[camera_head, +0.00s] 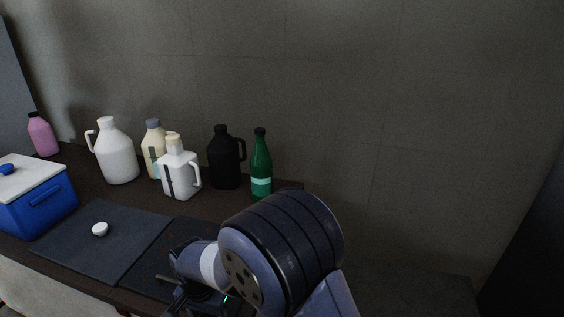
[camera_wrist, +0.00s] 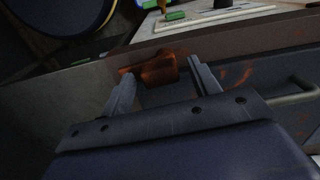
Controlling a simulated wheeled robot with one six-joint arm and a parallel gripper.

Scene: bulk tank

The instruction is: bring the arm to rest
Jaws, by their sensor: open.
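My arm reaches in from the bottom of the head view, bent low in front of the dark table (camera_head: 80,168). My gripper shows in the wrist view (camera_wrist: 160,80), with its two fingers apart. A rusty orange-brown patch or object (camera_wrist: 160,69) shows between and beyond the fingertips; I cannot tell what it is or how far off it lies. Nothing is visibly held. In the head view the fingers are mostly hidden behind and below my arm.
Several jugs and bottles stand along the back, among them a white jug (camera_head: 117,160), a black jug (camera_head: 224,165) and a green bottle (camera_head: 261,168). A blue cooler (camera_head: 48,207) is at left. A white cap (camera_head: 100,229) lies on a dark mat (camera_head: 125,250).

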